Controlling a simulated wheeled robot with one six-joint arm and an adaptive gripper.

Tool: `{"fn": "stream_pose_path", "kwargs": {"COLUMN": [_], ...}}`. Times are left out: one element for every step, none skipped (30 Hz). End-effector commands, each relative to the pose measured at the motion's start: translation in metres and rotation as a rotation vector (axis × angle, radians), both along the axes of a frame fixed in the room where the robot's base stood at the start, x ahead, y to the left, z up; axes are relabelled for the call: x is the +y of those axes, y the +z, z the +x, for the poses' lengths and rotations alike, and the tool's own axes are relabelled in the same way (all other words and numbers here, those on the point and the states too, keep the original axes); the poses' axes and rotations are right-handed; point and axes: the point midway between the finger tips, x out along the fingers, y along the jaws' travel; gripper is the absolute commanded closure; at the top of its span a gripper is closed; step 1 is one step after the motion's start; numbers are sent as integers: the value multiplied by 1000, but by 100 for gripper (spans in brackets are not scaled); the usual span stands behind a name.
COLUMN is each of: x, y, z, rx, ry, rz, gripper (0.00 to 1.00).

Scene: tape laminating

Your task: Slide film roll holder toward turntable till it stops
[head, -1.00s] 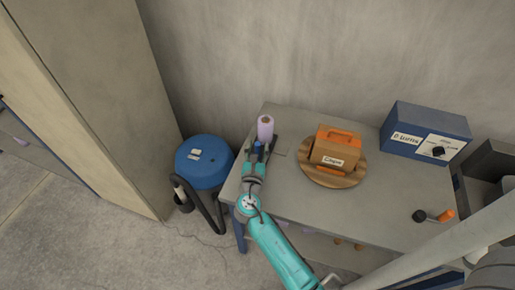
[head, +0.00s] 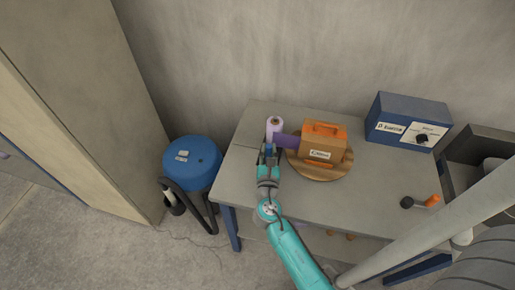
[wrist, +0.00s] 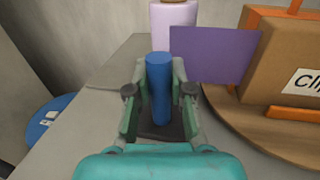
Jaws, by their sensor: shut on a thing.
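The film roll holder has a pale lilac roll (head: 274,126) standing upright on it and a blue post (wrist: 159,88) in front of the roll. My gripper (head: 269,152) is shut on the blue post, with a finger on each side in the wrist view (wrist: 158,108). A purple sheet of film (wrist: 214,54) reaches from the roll to the cardboard box (head: 322,139). The box stands on the round wooden turntable (head: 326,174). The holder's dark base (wrist: 180,128) is partly hidden by my gripper.
A blue drum (head: 191,161) with a hose stands on the floor left of the table.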

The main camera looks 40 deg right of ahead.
Motion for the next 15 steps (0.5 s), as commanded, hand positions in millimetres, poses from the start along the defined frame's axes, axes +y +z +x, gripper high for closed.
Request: {"fn": "stream_pose_path", "kwargs": {"x": [-3, -3, -3, -3, -3, -3, -3, -3, -4, -4, -4, -4, -3, -3, -3], "y": [-1, -1, -1, -1, -1, -1, -1, -1, -1, -2, -2, -1, -1, -1, -1], "z": [-4, -4, -4, -5, -5, -5, -5, -5, -5, -6, -6, -5, -5, -5, -5], "rx": [2, 2, 3, 3, 3, 3, 4, 4, 4, 4, 4, 4, 4, 4, 3], "ry": [-7, -7, -7, -7, -8, -9, -9, -10, -11, -11, -12, -11, -11, -10, -9], "rz": [1, 1, 0, 0, 0, 0, 1, 1, 1, 1, 1, 1, 1, 1, 0], "gripper": [100, 100, 100, 100, 100, 100, 100, 100, 100, 74, 66, 56, 53, 53, 53]}}
